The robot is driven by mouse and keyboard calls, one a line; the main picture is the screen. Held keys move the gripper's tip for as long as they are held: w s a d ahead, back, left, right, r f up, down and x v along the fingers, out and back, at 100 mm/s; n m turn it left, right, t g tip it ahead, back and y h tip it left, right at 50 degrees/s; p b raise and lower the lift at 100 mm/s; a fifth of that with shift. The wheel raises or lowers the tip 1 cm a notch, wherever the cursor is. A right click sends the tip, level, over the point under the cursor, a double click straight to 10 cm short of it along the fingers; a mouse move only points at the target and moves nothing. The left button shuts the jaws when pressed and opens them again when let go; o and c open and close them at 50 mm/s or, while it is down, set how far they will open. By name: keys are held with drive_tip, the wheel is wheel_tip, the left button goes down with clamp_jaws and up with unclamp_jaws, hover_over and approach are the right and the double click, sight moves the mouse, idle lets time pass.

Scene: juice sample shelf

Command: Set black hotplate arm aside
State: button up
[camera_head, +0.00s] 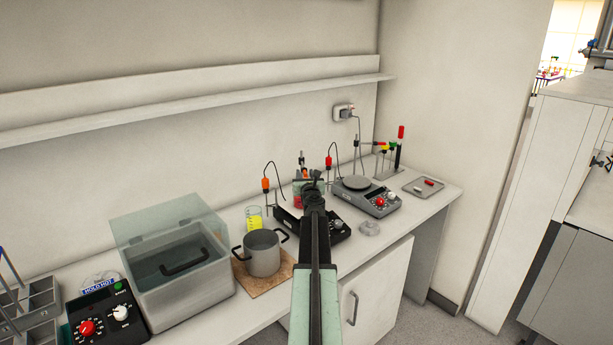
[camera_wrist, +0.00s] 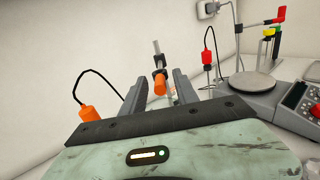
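A black hotplate (camera_head: 338,229) stands on the bench, partly hidden behind my arm. Behind it, an upright rod with a black clamp and an orange knob (camera_wrist: 159,84) shows in the wrist view. My gripper (camera_head: 314,179) is above the black hotplate in the head view. In the wrist view my gripper (camera_wrist: 160,80) has its two dark fingers spread apart, with the orange knob showing between them. I cannot see contact or how far beyond the fingertips the knob is.
A grey hotplate (camera_head: 368,196) stands right of the black one. A steel pot (camera_head: 263,254) on a cork mat, a yellow beaker (camera_head: 254,218) and a clear water bath (camera_head: 180,274) stand left. Orange (camera_wrist: 89,113) and red (camera_wrist: 208,57) probes with cables flank my gripper. A shelf (camera_head: 190,101) runs above.

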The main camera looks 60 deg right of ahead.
drive_tip(key=c, duration=0.7)
drive_tip(key=shift+s+a+r, duration=0.1)
clamp_jaws()
drive_tip(key=shift+r, duration=0.1)
idle(0.4)
